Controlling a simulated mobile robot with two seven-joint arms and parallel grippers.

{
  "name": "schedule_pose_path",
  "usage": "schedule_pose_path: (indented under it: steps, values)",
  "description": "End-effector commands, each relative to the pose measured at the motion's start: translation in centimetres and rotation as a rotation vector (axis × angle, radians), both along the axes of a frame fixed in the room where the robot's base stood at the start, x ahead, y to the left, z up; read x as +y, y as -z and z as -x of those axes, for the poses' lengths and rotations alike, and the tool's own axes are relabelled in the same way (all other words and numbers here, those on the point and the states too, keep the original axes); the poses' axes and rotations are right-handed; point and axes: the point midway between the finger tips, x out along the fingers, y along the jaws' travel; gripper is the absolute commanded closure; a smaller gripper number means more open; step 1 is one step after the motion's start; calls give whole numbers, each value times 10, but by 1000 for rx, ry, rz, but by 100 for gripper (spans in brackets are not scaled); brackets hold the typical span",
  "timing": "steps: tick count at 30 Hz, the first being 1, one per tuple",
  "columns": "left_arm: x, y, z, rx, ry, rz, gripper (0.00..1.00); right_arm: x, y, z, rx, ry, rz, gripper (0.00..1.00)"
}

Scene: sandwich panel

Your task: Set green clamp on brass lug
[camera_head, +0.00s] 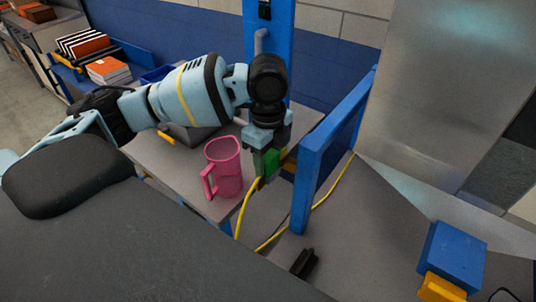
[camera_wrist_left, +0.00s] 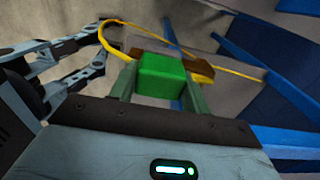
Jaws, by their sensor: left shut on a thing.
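My left gripper (camera_head: 267,160) is shut on the green clamp (camera_head: 270,163), pointing down beside the right edge of the small table. The green clamp (camera_wrist_left: 162,75) sits between my two fingers in the left wrist view. A brass-brown piece (camera_wrist_left: 196,69), which looks like the brass lug, is just beyond the clamp; it also shows in the head view (camera_head: 289,163), right of the clamp and partly hidden. I cannot tell whether clamp and lug touch. My right gripper is not in view.
A pink mug (camera_head: 225,168) stands on the grey table (camera_head: 170,165), close left of the clamp. A blue frame (camera_head: 316,165) rises just right. A yellow cable (camera_head: 333,190) loops below.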

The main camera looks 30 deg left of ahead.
Motion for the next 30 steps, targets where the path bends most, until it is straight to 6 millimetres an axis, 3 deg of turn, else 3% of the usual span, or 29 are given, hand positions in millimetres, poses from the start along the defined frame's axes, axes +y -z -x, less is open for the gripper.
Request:
schedule_pose_path:
  steps: [11, 12, 18, 26, 30]
  values:
    - [0, 5, 0, -1, 0, 0, 79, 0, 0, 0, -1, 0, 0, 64]
    - [0, 5, 0, -1, 0, 0, 50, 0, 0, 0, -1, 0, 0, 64]
    - [0, 5, 0, -1, 0, 0, 28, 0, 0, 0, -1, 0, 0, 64]
    - [0, 4, 0, 0, 0, 0, 28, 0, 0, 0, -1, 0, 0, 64]
    - [0, -8, -1, -2, 1, 0, 28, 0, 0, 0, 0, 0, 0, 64]
